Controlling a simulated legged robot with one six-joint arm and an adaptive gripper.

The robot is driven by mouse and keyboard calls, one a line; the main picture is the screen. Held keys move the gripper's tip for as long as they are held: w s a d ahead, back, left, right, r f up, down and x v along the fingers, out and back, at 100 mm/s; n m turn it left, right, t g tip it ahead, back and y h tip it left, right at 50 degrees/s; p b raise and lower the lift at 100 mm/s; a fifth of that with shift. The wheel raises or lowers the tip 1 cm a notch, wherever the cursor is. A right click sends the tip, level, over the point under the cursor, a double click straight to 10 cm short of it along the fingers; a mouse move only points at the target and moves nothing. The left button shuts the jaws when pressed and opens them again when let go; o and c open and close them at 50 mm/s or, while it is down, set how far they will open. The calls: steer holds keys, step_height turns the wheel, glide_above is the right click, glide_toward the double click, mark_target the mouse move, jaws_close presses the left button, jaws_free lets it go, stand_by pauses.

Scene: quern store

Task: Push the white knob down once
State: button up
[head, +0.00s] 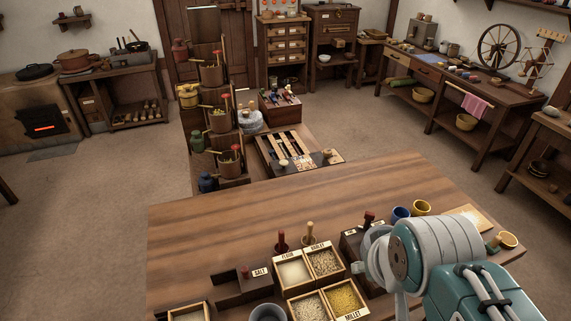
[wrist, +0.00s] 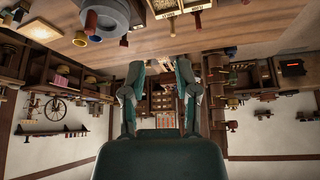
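A small whitish knob-like piece (head: 283,162) stands at the front of a slatted board on the low bench behind the table; it is too small to be sure it is the white knob. In the head view my arm reaches in from the lower right, over the right part of the table, well apart from the whitish piece. No white knob can be made out in the wrist view.
The wooden table (head: 220,225) carries labelled grain boxes (head: 343,298), a dark lever block (head: 240,288), wooden-handled pegs (head: 310,233), a blue cup (head: 400,214) and a yellow cup (head: 421,207). Stepped shelves with pots (head: 222,120) stand behind. The table's back left is clear.

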stand_by(0.3)
jaws_close()
